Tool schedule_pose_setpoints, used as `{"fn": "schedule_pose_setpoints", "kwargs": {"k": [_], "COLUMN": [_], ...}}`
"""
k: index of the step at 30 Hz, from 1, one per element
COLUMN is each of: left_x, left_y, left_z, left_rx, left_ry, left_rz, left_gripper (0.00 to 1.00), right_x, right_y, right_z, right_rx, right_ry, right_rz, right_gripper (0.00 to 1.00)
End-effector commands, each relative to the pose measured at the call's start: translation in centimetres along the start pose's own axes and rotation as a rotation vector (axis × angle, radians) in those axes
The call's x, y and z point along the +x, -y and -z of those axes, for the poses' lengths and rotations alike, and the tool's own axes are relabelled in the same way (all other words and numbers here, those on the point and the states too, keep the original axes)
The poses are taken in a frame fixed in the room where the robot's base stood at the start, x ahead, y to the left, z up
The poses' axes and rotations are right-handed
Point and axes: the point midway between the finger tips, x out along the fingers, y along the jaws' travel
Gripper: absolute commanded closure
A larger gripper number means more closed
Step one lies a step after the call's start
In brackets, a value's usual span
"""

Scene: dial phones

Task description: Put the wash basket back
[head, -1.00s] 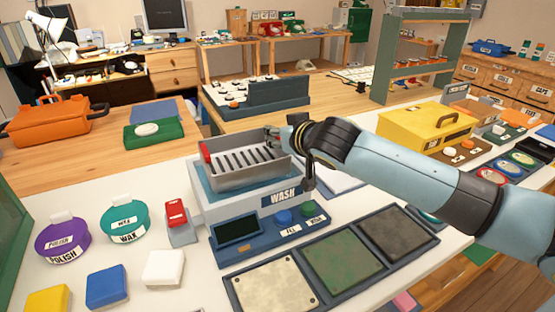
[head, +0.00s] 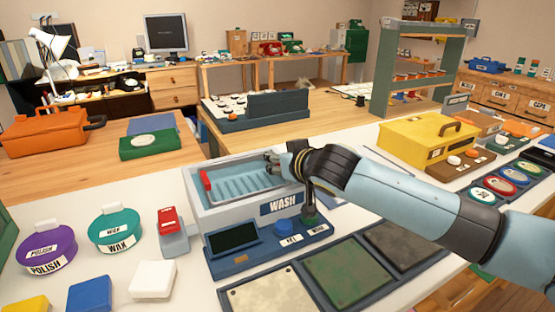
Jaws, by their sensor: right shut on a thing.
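The wash basket (head: 236,184) sits low inside the wash unit (head: 222,217), a light box labelled WASH. Its slatted floor looks blue. A red grip (head: 206,182) shows at its left end. My right gripper (head: 276,163) reaches in from the right and is shut on the basket's right end. The fingertips are small here and the arm partly hides that end. My left gripper is not in view.
A blue control panel (head: 240,258) fronts the unit. A red-topped block (head: 170,228), a WAX tub (head: 115,228) and a POLISH tub (head: 46,252) stand left. Mats (head: 345,265) lie in front. A yellow box (head: 428,142) stands right.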

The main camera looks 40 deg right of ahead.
Motion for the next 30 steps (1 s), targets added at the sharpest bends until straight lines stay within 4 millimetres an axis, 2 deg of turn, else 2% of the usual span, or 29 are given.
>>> {"fn": "schedule_pose_setpoints", "kwargs": {"k": [8, 9, 14, 23, 26, 28, 30], "left_x": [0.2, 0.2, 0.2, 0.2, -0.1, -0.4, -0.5], "left_y": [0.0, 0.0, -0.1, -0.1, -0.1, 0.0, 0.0], "left_z": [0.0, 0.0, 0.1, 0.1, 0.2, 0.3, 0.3], "left_rx": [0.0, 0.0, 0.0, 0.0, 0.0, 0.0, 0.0], "left_ry": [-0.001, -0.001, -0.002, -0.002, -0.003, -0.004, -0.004], "left_rz": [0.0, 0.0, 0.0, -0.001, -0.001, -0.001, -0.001], "left_gripper": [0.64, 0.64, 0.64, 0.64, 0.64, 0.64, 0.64], "right_x": [0.2, 0.2, 0.2, 0.2, 0.0, -0.6, -2.0], "right_y": [0.0, 0.0, 0.0, -0.1, -0.1, -0.1, -0.1], "right_z": [-0.5, -0.6, -0.6, -0.6, 0.0, 0.7, 0.4], "right_rx": [0.001, 0.001, 0.0, -0.001, -0.001, -0.002, -0.004], "right_ry": [-0.001, 0.001, 0.001, 0.003, 0.002, 0.003, 0.004], "right_rz": [0.0, 0.0, -0.001, -0.002, -0.002, -0.002, 0.0], "right_gripper": [1.0, 0.84, 0.64, 0.64, 0.64, 0.64, 0.64]}}
